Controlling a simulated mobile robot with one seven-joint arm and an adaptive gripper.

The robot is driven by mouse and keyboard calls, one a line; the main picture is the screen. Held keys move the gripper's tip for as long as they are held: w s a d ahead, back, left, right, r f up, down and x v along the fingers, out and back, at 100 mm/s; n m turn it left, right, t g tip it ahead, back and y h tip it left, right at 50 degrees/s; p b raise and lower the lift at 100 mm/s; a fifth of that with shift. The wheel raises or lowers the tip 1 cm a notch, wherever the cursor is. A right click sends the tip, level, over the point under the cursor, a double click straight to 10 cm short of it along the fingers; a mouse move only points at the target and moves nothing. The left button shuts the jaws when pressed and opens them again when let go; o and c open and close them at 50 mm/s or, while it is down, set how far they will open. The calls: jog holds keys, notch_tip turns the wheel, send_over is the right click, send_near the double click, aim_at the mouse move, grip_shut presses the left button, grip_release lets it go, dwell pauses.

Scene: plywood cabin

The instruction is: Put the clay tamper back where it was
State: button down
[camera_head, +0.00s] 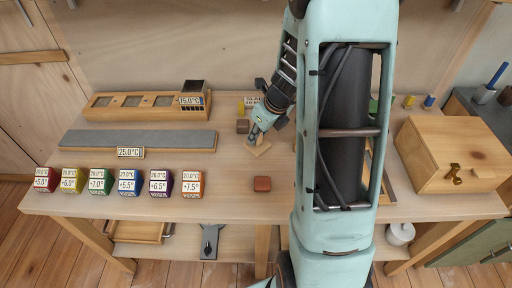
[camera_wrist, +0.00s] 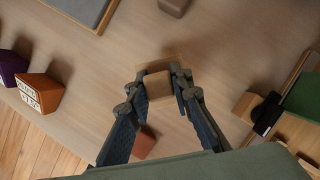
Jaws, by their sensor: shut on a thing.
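My gripper (camera_head: 257,135) is shut on a light-wood piece with a square block and a wider flat plate, which I take for the clay tamper (camera_head: 261,150). It is over the middle of the workbench (camera_head: 225,190). In the wrist view the tamper (camera_wrist: 158,85) sits between the fingertips of my gripper (camera_wrist: 155,80). I cannot tell whether its plate touches the bench. A reddish-brown block (camera_head: 262,184) lies nearer the front edge, and it also shows between the fingers in the wrist view (camera_wrist: 145,145). A small brown block (camera_head: 242,127) lies just behind-left of my gripper.
Several coloured, labelled cubes (camera_head: 130,182) line the front left. Behind them are a grey slab (camera_head: 135,140) and a wooden rack (camera_head: 130,114) with a display. A wooden box (camera_head: 450,160) stands at the right. My arm hides the bench's centre right. Bare bench surrounds the reddish block.

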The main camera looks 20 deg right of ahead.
aim_at(256, 143)
jog(key=shift+w+f, duration=0.3)
jog(key=shift+f, duration=0.15)
jog(key=f+b, duration=0.3)
jog(key=shift+w+d+f+b, duration=0.1)
jog(key=shift+w+f+b, duration=0.05)
jog(key=shift+w+b, duration=0.15)
jog(key=shift+f, duration=0.2)
jog(key=c, duration=1.7)
grip_release()
jog(key=shift+s, duration=0.1)
jog(key=shift+c, duration=0.2)
jog(key=shift+r, duration=0.1)
